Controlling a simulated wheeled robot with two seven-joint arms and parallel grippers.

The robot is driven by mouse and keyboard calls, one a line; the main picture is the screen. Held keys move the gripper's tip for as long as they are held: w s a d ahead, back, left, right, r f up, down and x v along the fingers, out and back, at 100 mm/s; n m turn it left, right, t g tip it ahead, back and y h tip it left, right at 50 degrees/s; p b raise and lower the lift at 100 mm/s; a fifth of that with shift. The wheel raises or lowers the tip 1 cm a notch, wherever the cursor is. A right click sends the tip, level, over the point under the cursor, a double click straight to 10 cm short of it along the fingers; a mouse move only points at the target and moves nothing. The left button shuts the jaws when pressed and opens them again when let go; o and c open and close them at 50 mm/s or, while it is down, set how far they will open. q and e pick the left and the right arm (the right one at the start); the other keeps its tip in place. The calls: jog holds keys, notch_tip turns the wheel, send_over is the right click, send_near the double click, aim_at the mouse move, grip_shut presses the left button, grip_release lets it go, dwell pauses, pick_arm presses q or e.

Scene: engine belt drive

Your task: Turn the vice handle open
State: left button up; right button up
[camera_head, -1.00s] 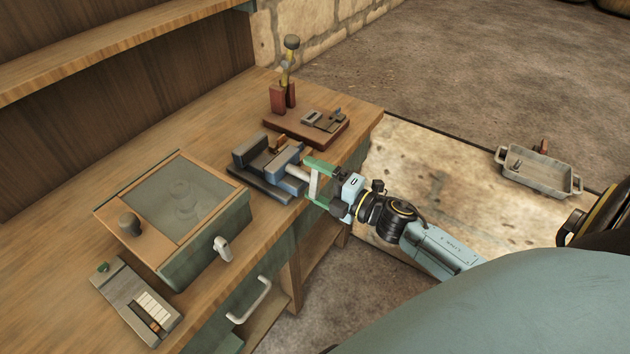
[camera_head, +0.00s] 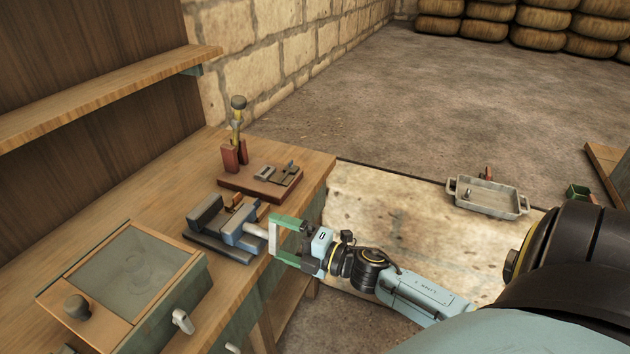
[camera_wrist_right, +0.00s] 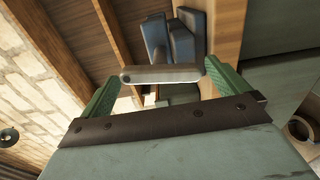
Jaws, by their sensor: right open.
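The blue-grey vice (camera_head: 235,228) sits on the workbench near its front edge. Its light metal handle (camera_head: 275,236) is at the end of the screw facing the bench front. My right gripper (camera_head: 273,238) is open at the handle, one green finger above it and one below in the head view. In the right wrist view the handle (camera_wrist_right: 162,74) is a flat grey bar spanning the space between the green fingertips (camera_wrist_right: 158,77); I cannot tell whether they touch it. The vice body (camera_wrist_right: 172,38) shows beyond it. My left gripper is out of view.
A glass-topped box (camera_head: 130,275) stands left of the vice. A red-brown board (camera_head: 260,183) with small metal parts and a tool holder (camera_head: 234,155) is behind it. A grey metal tray (camera_head: 490,197) lies to the right. A shelf (camera_head: 100,95) overhangs the bench.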

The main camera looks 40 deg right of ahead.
aim_at(278, 234)
jog(key=v, duration=1.1)
jog(key=shift+s+d+b, duration=0.2)
jog(key=shift+s+b, duration=0.1)
jog(key=shift+s, duration=0.05)
jog(key=shift+c, duration=0.3)
